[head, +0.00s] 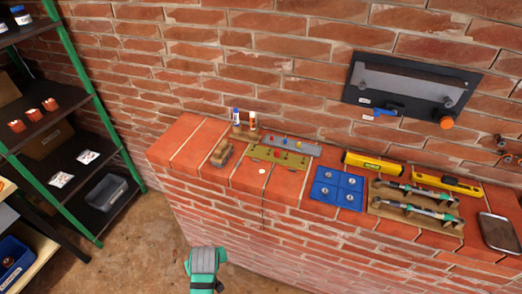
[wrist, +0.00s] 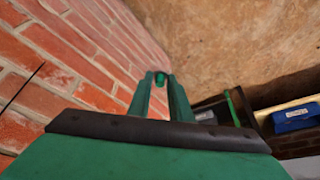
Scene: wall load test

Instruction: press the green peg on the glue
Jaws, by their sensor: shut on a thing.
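My gripper (wrist: 161,82) is shut on the green peg (wrist: 160,77), whose end shows between the fingertips in the wrist view. The gripper is beside the brick wall's face, with the floor beyond. In the head view a green and grey part of my arm shows at the bottom, below the ledge; the fingers and peg cannot be made out there. A small round white spot (head: 262,171), which looks like the glue, lies on the brick ledge (head: 205,141) in front of an olive board (head: 262,152). The gripper is apart from it.
Bottles (head: 252,121) stand behind the boards. A grey strip (head: 305,149) with coloured pegs, a blue plate (head: 325,191), yellow levels (head: 372,163) and a clamp rack (head: 400,209) crowd the ledge. A green-framed shelf (head: 85,130) stands left. A dark panel (head: 395,87) hangs behind.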

